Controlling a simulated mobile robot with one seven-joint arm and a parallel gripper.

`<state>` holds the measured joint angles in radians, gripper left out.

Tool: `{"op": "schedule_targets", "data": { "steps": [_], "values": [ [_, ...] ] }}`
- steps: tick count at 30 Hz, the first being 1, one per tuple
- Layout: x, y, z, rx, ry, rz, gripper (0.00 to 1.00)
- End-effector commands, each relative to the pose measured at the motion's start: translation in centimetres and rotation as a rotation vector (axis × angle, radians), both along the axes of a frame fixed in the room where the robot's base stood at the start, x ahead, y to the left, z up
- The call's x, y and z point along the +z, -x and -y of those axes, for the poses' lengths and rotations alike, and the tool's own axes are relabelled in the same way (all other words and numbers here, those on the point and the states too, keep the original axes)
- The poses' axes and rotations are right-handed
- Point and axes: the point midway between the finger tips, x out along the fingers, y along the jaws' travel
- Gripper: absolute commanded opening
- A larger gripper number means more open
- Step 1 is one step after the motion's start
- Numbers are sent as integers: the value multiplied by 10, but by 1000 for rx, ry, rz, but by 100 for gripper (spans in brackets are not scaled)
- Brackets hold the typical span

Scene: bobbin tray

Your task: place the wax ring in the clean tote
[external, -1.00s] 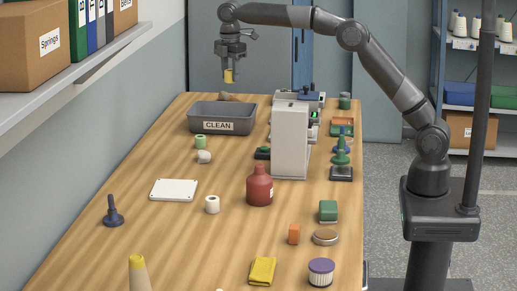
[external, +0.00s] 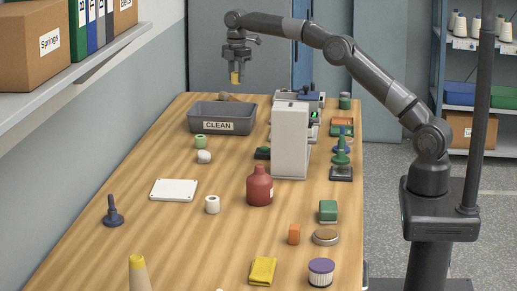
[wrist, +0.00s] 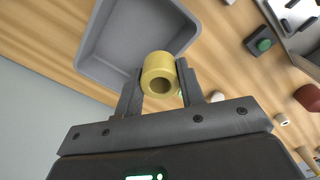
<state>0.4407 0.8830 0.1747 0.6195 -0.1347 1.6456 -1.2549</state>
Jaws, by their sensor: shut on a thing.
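The wax ring (external: 235,78) is a short yellow cylinder with a hole through it. My gripper (external: 236,74) is shut on it and holds it in the air above the far end of the table. The wrist view shows the ring (wrist: 159,74) between the two fingers, with its hole facing the camera. The clean tote (external: 222,126) is a grey open bin labelled CLEAN, at the far left of the table. In the wrist view the tote (wrist: 104,62) lies below and beyond the ring, mostly to its left. Its visible floor is bare.
A tall white-grey machine (external: 290,142) stands right of the tote. A green spool (external: 200,141) and a pale roll (external: 204,156) sit in front of the tote. A red bottle (external: 259,187) and a white plate (external: 174,190) are nearer. A shelf (external: 80,70) overhangs the left.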

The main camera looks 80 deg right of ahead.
Motion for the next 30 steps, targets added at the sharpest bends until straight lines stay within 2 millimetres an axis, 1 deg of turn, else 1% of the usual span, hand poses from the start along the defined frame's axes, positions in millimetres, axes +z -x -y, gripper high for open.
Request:
{"op": "schedule_targets", "data": {
  "steps": [1,5,6,8,9,12,17,21,28,30],
  "values": [
    [-9,0,0,0,-1,-3,14],
    [-29,1,-1,0,-2,-4,14],
    [-39,1,-1,1,-2,-5,14],
    [-50,1,-1,1,-2,-4,14],
    [-62,1,-1,1,-2,-5,14],
    [-81,0,-1,1,-2,-2,14],
    [-103,0,-1,1,-1,-2,14],
    [-124,0,-1,0,-1,-3,14],
    [-150,0,0,0,0,-1,14],
    [-161,0,0,0,-1,-3,14]
  ]
}}
